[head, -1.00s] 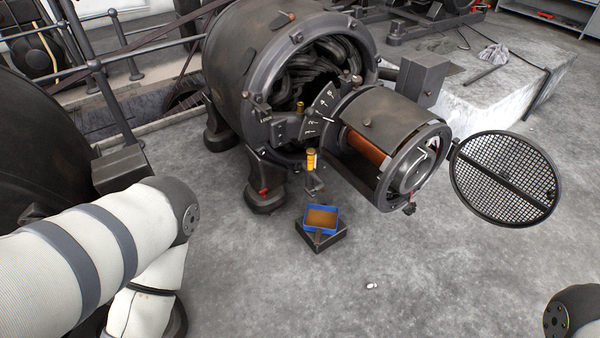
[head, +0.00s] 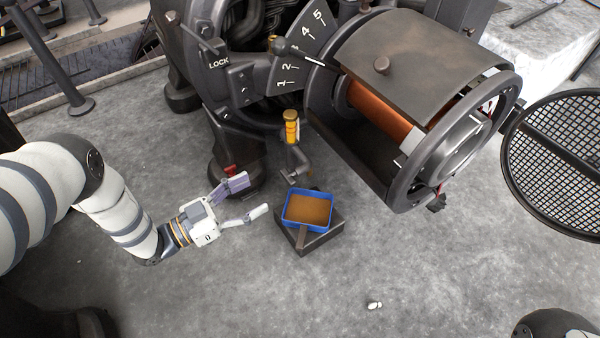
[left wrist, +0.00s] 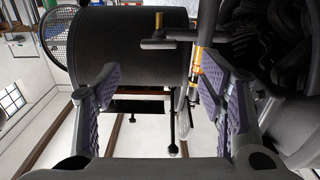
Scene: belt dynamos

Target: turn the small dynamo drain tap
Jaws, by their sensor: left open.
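The drain tap (head: 295,160) is a dark pipe fitting with a bent spout, below a brass and yellow gauge (head: 291,126) at the small dynamo's underside. In the left wrist view, which looks upside down, the tap's dark crossbar (left wrist: 170,43) lies ahead, near the brass gauge (left wrist: 196,62). My left gripper (head: 248,198) is open and empty, low over the floor to the left of the tap and apart from it. Its two purple-padded fingers also show in the left wrist view (left wrist: 162,80). My right gripper is out of view.
A blue tray of brown liquid (head: 308,210) sits on a dark block just right of the gripper. The dynamo's foot (head: 238,165), with a red part, stands behind. A round mesh cover (head: 562,160) hangs open at right. The front floor is mostly clear.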

